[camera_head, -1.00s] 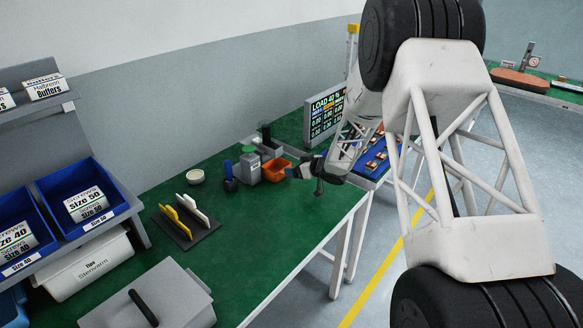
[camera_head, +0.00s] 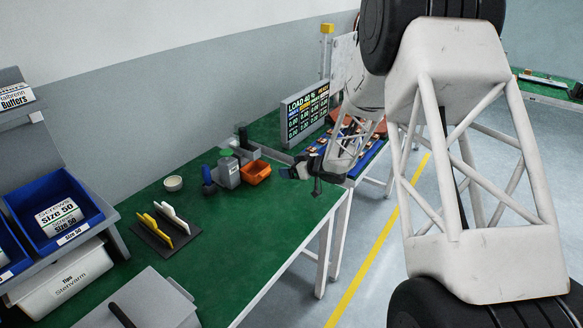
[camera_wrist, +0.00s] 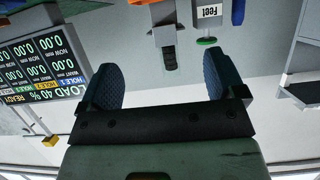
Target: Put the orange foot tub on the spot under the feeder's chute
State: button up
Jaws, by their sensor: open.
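The orange foot tub (camera_head: 257,172) stands on the green bench, close to the right side of the grey feeder (camera_head: 229,173) with its green top. An orange strip at the top edge of the wrist view (camera_wrist: 146,2) looks like part of the tub. The feeder shows there upside down, with a "Feet" label (camera_wrist: 209,11). I cannot make out the chute or the spot under it. My gripper (camera_head: 292,172) is to the right of the tub, apart from it. In the wrist view its two blue pads (camera_wrist: 163,82) are wide apart with nothing between them.
A load display (camera_head: 305,115) stands behind my gripper, with a blue tray (camera_head: 325,160) of parts beside it. A blue-handled item (camera_head: 208,180) and a round pale dish (camera_head: 173,183) are left of the feeder. A dark rack (camera_head: 165,232) holds yellow and white plates.

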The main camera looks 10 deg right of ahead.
dwell(0.3)
jog(key=s+d+r+m+h, duration=0.3)
jog(key=s+r+h, duration=0.2)
jog(key=s+r, duration=0.4)
jog(key=s+d+r+m+h, duration=0.4)
jog(key=s+r, duration=0.3)
jog(key=r, duration=0.4)
jog(key=s+a+r+m+g, duration=0.1)
jog(key=s+a+g, duration=0.1)
jog(key=s, duration=1.7)
jog(key=s+a+r+m+g, duration=0.1)
jog(key=s+g, duration=0.4)
jog(key=s, duration=1.4)
jog(key=shift+a+r+h, duration=0.3)
jog(key=shift+a+r, duration=0.2)
jog(key=shift+a, duration=0.3)
